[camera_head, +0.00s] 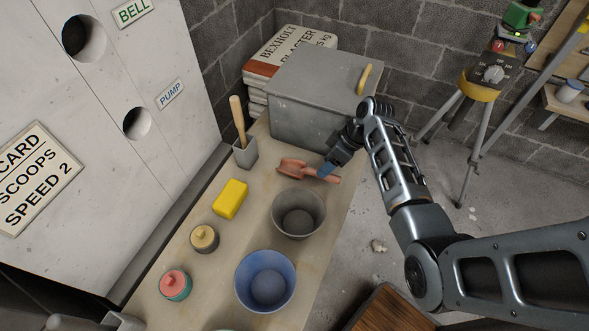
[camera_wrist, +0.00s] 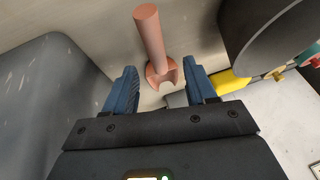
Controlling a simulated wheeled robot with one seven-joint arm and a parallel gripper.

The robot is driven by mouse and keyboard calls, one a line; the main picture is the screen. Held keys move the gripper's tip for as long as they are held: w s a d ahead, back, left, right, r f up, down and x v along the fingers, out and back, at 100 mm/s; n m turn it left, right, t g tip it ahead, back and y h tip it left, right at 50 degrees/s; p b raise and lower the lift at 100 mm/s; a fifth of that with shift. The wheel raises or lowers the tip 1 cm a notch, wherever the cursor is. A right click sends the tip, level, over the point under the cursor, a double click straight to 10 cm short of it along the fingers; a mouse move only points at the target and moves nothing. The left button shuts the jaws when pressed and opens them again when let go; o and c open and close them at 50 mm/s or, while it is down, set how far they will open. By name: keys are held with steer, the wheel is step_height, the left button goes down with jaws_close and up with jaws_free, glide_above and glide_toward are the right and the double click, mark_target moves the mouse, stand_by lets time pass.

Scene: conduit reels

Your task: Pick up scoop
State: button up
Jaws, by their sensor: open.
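The pinkish-red scoop (camera_head: 293,167) lies on the bench between the grey metal box and the grey bucket. In the wrist view the scoop (camera_wrist: 150,38) shows its round handle pointing up the picture and part of its head lower down. My gripper (camera_head: 326,170) is at the handle side of the scoop. In the wrist view my gripper (camera_wrist: 162,74) is open, with its blue fingertips on either side of the scoop and visible gaps between. I cannot tell how far above the bench the fingertips are.
A grey metal box (camera_head: 310,100) stands behind the scoop, and a grey bucket (camera_head: 299,228) is close in front. A yellow block (camera_head: 230,198), a holder with a wooden handle (camera_head: 245,153), two lidded jars and a blue bucket (camera_head: 246,292) also stand on the bench.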

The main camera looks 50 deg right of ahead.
steer(key=shift+w+x, duration=0.15)
steer(key=shift+x, duration=1.4)
steer(key=shift+w+x, duration=0.1)
steer(key=shift+x, duration=1.45)
steer(key=shift+d, duration=0.1)
steer(key=shift+c, duration=0.2)
steer(key=shift+r, duration=0.1)
jaws_close()
steer(key=shift+r, duration=0.45)
steer(key=v, duration=0.3)
steer(key=shift+w+a+r, duration=0.1)
steer(key=shift+a+r, duration=0.15)
steer(key=shift+r, duration=0.2)
steer(key=s+d+r, duration=0.5)
steer(key=s+r, duration=0.1)
steer(key=s, duration=0.3)
steer(key=shift+s+r, duration=0.25)
steer(key=shift+s, duration=0.1)
